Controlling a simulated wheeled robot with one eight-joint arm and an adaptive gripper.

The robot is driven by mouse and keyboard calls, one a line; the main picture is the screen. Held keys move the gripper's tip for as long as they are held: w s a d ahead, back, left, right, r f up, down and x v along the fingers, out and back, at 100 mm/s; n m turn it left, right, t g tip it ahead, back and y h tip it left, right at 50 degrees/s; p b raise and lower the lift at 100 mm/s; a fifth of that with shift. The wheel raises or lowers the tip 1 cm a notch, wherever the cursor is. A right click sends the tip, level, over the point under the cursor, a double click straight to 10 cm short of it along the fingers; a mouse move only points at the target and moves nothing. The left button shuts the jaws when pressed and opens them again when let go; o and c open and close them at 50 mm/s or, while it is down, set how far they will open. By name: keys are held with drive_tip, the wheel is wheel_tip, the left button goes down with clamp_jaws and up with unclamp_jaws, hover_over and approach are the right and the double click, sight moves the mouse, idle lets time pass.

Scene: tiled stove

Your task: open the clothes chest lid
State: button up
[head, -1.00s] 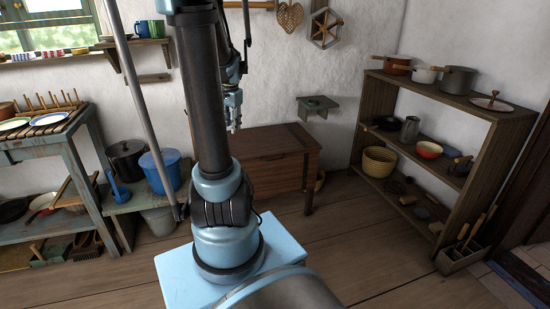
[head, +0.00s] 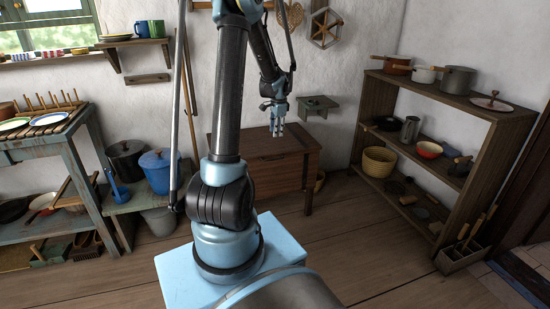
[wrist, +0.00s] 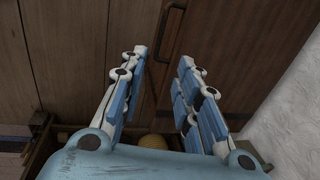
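The clothes chest (head: 284,185) is a brown wooden box against the back wall in the head view, and its lid (head: 248,147) lies shut. My gripper (head: 278,132) hangs over the right part of the lid, pointing down. I cannot tell whether a finger touches the lid. My arm hides the chest's left part in the head view.
A small wall shelf (head: 318,103) is close to the right of my gripper. An open shelf with pots (head: 480,103) stands farther right. A bench with a blue pot (head: 160,170) is at left. A yellow basket (wrist: 153,147) shows low in the wrist view. Floor before the chest is clear.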

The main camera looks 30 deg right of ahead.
approach(274, 155)
drive_tip(key=f, duration=0.2)
drive_tip(key=s+a+f, duration=0.1)
drive_tip(key=f, duration=0.2)
drive_tip(key=s+a+f, duration=0.1)
drive_tip(key=f, duration=0.1)
drive_tip(key=shift+f, duration=0.35)
drive_tip(key=shift+c, duration=0.6)
clamp_jaws()
drive_tip(key=shift+d, duration=0.45)
drive_tip(key=shift+w+a+r, duration=0.15)
drive_tip(key=shift+a+r, duration=0.05)
drive_tip(key=shift+a, duration=0.25)
drive_tip(key=shift+c, duration=2.2)
unclamp_jaws()
drive_tip(key=shift+r, duration=0.1)
drive_tip(key=o, duration=0.6)
drive_tip(key=shift+c, duration=0.2)
